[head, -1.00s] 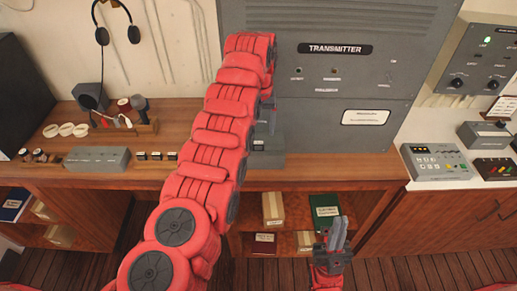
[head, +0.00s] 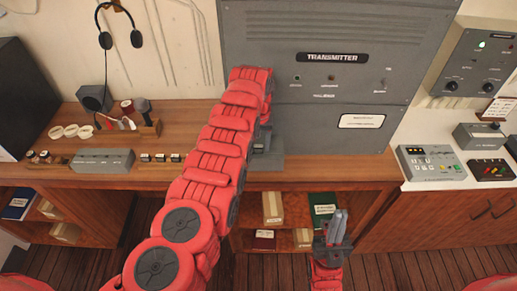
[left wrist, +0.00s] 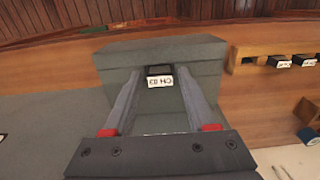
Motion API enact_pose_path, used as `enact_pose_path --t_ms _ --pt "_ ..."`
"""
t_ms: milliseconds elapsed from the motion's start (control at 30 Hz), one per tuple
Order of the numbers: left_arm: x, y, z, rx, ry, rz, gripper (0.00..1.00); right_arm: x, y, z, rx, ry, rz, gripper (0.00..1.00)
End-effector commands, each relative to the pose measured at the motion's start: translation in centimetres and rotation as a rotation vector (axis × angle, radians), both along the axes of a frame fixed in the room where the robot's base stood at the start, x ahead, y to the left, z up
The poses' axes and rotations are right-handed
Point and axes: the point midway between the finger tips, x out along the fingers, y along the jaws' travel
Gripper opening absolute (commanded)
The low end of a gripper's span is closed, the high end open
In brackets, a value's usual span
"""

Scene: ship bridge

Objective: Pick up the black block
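A small black block (left wrist: 160,77) with a white "CH 03" label sits on a grey box (left wrist: 110,60) in the left wrist view. My left gripper (left wrist: 160,72) has a finger on each side of it, with a small gap showing at each side. In the head view the grey box (head: 268,162) shows beside my left arm, below the transmitter; that arm hides most of the left gripper there. My right gripper (head: 337,222) points up in front of the lower shelf, away from the block; its fingers overlap in view.
The tall grey transmitter cabinet (head: 320,90) stands behind the grey box. More small black blocks (head: 160,157) sit in a row on the wooden desk (head: 110,180), left of my arm, beside a grey console (head: 102,160). Control boxes (head: 430,162) stand on the right counter.

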Motion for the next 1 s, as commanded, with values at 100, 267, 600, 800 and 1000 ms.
enact_pose_path --t_ms 100,267,600,800,1000 --pt "0.0 0.0 0.0 0.0 0.0 0.0 0.34 0.0 0.0 0.0 0.0 0.0 0.0 0.0" --pt "0.0 0.0 0.0 0.0 -0.001 0.0 0.05 0.0 0.0 0.0 0.0 0.0 0.0 0.0" --pt "0.0 0.0 0.0 0.0 -0.001 0.0 0.0 0.0 0.0 -0.1 0.0 0.0 0.0 0.0" --pt "0.2 -0.1 0.6 -0.002 -0.007 0.0 0.0 0.0 0.0 -0.9 0.0 0.0 0.0 0.0" --pt "0.2 -0.1 2.9 -0.004 -0.008 0.001 0.0 0.0 0.0 -3.7 0.0 0.0 0.0 0.0"
